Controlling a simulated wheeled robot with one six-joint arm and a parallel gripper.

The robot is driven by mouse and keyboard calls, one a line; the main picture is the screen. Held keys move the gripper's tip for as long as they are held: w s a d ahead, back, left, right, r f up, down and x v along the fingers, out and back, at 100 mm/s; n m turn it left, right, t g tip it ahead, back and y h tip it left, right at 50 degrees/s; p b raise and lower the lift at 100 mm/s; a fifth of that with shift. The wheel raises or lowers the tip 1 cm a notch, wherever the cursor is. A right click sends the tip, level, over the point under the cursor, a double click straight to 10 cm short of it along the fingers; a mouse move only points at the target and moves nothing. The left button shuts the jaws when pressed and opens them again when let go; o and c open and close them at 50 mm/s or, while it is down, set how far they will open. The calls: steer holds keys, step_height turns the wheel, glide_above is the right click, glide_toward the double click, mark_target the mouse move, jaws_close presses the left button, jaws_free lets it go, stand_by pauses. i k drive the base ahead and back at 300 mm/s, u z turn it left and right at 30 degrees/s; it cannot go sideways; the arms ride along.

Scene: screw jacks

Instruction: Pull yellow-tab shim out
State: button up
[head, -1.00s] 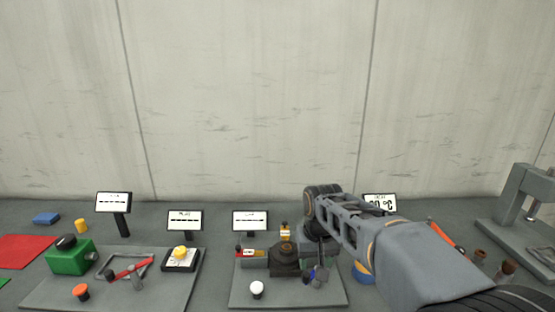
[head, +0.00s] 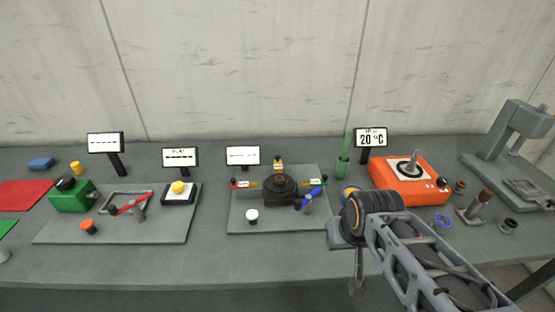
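The yellow-tab shim (head: 278,162) shows at the back of a dark round screw jack (head: 279,186), with its yellow tab upright beside a small label. Its inner end is hidden by the jack. A red-tab shim (head: 236,184) lies on the left of the jack and a green-tab one (head: 321,181) on the right. My gripper (head: 357,284) hangs at the table's front edge, to the right of and nearer than the jack, apart from the shims. Its fingers are small and partly hidden by my wrist, so I cannot tell whether they are open.
The jack stands on a grey plate (head: 240,222) with a white knob (head: 252,216) and a blue-handled part (head: 314,194). An orange device (head: 408,180) and a grey press (head: 515,135) stand right. A green box (head: 70,197) stands left. The front table strip is mostly clear.

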mark_target(278, 165)
steer(key=z, duration=0.1)
steer(key=k, duration=1.05)
steer(key=u, duration=0.65)
steer(key=i, duration=1.3)
steer(key=z, duration=0.55)
